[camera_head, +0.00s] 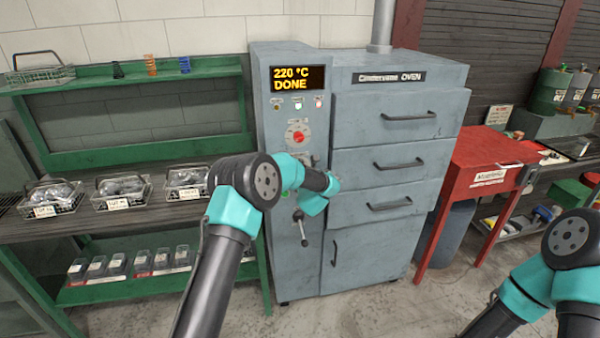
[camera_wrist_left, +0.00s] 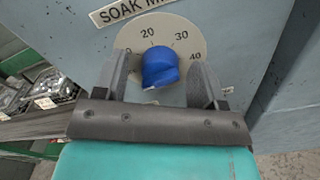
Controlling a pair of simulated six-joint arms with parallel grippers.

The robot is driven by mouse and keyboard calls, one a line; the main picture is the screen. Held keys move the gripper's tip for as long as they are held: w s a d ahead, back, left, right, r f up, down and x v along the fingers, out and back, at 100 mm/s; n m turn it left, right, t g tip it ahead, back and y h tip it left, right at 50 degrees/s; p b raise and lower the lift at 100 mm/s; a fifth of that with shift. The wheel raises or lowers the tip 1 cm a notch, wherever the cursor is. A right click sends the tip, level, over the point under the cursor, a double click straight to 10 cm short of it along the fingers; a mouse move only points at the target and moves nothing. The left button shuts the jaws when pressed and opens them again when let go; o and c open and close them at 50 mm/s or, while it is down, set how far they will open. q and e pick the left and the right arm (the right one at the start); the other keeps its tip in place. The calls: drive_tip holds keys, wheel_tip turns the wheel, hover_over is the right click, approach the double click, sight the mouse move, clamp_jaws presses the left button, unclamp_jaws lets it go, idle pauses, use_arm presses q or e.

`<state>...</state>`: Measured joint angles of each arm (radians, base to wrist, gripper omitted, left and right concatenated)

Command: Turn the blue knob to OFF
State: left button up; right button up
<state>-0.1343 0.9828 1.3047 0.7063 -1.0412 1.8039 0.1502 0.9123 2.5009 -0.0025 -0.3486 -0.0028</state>
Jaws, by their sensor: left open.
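The blue knob (camera_wrist_left: 160,65) sits on a round pale dial (camera_wrist_left: 190,40) in the left wrist view. The dial shows numbers including 20, 30 and 40, under a label starting "SOAK M". My left gripper (camera_wrist_left: 162,85) is open, with one finger on each side of the knob; contact is not clear. The knob's pointer direction and any OFF mark are hidden or unclear. In the head view my left arm covers the knob on the grey oven's control panel (camera_head: 297,100). My right arm shows at the lower right, but its gripper is out of view.
The panel's display (camera_head: 298,78) reads "220 °C DONE". A green shelf (camera_head: 150,170) with wire baskets stands left; a red table (camera_head: 485,160) stands right.

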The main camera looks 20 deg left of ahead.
use_arm(q)
drive_tip(key=shift+s, duration=0.1)
drive_tip(key=v, duration=1.7)
drive_tip(key=shift+d, duration=0.15)
drive_tip(key=shift+s+f, duration=0.1)
drive_tip(key=shift+f, duration=0.05)
drive_tip(key=s+a+f+m+g+h, duration=0.2)
drive_tip(key=s+f+m+g+h, duration=0.3)
drive_tip(key=f+m, duration=0.55)
drive_tip(key=s+a+f+m+g+h, duration=0.1)
drive_tip(key=s+a+f+m+h, duration=0.15)
drive_tip(key=s+f+m, duration=0.55)
drive_tip(key=s+f+m+g+h, duration=0.1)
drive_tip(key=s+f+m+g, duration=0.2)
drive_tip(key=s, duration=0.4)
drive_tip(key=s+f+m+g+h, duration=0.2)
drive_tip(key=s+f+m+g, duration=0.1)
drive_tip(key=s+f+m, duration=0.2)
drive_tip(key=s+a+f+m+g+h, duration=0.1)
drive_tip(key=s+f+m+g+h, duration=0.1)
drive_tip(key=s+m, duration=0.5)
drive_tip(key=s+f+g, duration=0.1)
drive_tip(key=s+f, duration=0.1)
drive_tip(key=s, duration=0.1)
drive_tip(key=shift+s, duration=0.4)
drive_tip(key=shift+a+f+m, duration=0.1)
drive_tip(key=shift+m, duration=0.15)
